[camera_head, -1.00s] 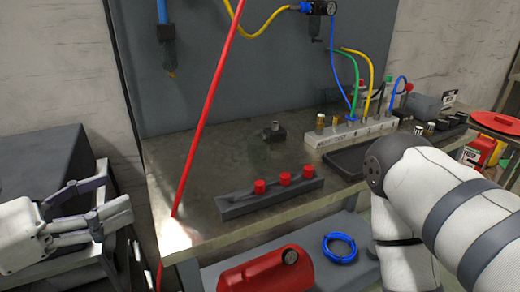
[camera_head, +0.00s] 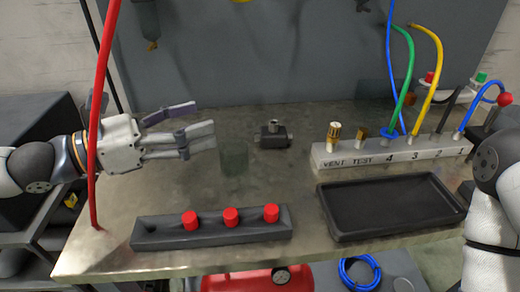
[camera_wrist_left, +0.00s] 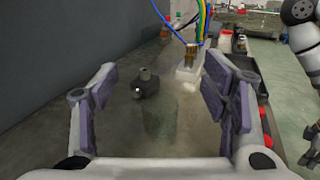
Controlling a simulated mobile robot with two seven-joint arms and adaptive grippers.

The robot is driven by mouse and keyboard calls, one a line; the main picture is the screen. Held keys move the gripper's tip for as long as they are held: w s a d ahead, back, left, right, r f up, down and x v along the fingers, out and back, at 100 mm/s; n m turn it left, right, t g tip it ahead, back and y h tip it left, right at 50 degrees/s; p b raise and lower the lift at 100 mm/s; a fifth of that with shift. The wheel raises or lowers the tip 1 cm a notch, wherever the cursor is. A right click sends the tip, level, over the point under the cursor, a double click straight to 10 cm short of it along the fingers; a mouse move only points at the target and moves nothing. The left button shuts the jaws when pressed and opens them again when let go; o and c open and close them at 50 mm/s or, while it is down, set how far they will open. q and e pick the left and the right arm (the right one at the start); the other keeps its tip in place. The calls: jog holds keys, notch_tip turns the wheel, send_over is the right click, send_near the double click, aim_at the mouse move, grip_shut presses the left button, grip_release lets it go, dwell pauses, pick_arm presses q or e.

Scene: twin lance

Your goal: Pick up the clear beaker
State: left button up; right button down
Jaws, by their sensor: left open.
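The clear beaker (camera_head: 234,157) stands upright on the metal bench and is faint against it. In the left wrist view the beaker (camera_wrist_left: 160,119) shows dimly between the fingers. My left gripper (camera_head: 202,130) reaches in from the left, open and empty, with its fingertips just left of the beaker and apart from it in the head view. In the left wrist view the left gripper (camera_wrist_left: 164,88) has its fingers spread wide.
A dark metal fitting (camera_head: 273,136) sits just behind the beaker. A grey rack with red caps (camera_head: 210,232) lies in front. A black tray (camera_head: 388,207) and a hose manifold (camera_head: 350,157) stand right. A red hose (camera_head: 101,110) hangs at left.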

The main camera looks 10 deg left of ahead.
aim_at(220, 152)
pick_arm(q)
jog(key=f, duration=0.5)
jog(key=f+b, duration=0.1)
jog(key=f, duration=0.2)
jog(key=shift+s+a+f, duration=0.2)
jog(key=shift+a+f, duration=0.1)
jog(key=shift+f, duration=0.05)
jog(key=x, duration=0.7)
jog(key=shift+s+r+b, duration=0.1)
jog(key=shift+r+b, duration=0.2)
jog(key=shift+b, duration=0.05)
jog(key=shift+w+d+r, duration=0.1)
jog(key=shift+w+d, duration=0.2)
jog(key=c, duration=1.2)
pick_arm(e)
jog(key=s+f, duration=0.1)
jog(key=s+f+g, duration=0.1)
jog(key=shift+s+a, duration=0.2)
jog(key=shift+s, duration=0.1)
